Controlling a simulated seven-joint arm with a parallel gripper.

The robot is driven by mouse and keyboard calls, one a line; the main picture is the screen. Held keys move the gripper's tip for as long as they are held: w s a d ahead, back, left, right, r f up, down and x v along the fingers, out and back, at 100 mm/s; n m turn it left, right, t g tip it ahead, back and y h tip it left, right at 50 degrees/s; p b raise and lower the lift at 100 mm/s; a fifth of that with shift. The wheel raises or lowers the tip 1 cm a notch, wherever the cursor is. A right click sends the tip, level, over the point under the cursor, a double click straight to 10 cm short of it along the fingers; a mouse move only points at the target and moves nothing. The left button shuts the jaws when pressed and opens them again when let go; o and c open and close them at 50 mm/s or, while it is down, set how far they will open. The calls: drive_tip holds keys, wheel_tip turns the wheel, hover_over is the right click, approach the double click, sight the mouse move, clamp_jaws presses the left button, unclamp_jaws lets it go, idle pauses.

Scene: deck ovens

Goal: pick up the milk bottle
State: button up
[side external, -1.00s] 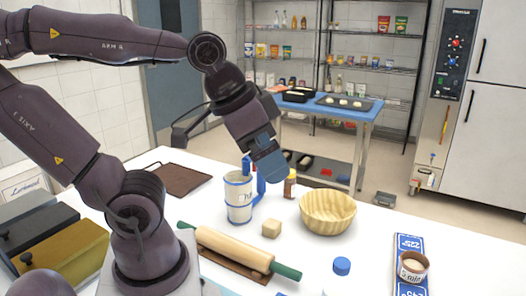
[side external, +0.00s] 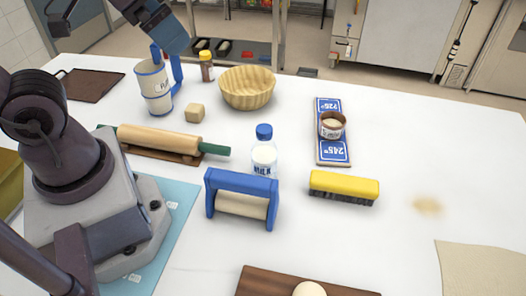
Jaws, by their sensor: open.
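The milk bottle (side external: 264,156) stands upright near the middle of the white table. It is clear and white with a blue cap, and the blue-framed roller in front hides its base. My gripper (side external: 166,67) is at the upper left, its blue fingers apart and pointing down. It is well to the left of the bottle and farther back. In the picture its fingers overlap the white and blue jug (side external: 154,88); I cannot tell whether they touch it. Nothing shows between the fingers.
The blue-framed roller (side external: 242,203) stands close in front of the bottle. A rolling pin (side external: 160,139) lies to its left, a yellow brush (side external: 344,186) to its right. A basket (side external: 247,88) and a dough cube (side external: 195,113) are behind. The table's right side is mostly clear.

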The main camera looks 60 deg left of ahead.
drive_tip(key=shift+c, duration=0.3)
drive_tip(key=c, duration=0.6)
drive_tip(key=shift+o, duration=0.2)
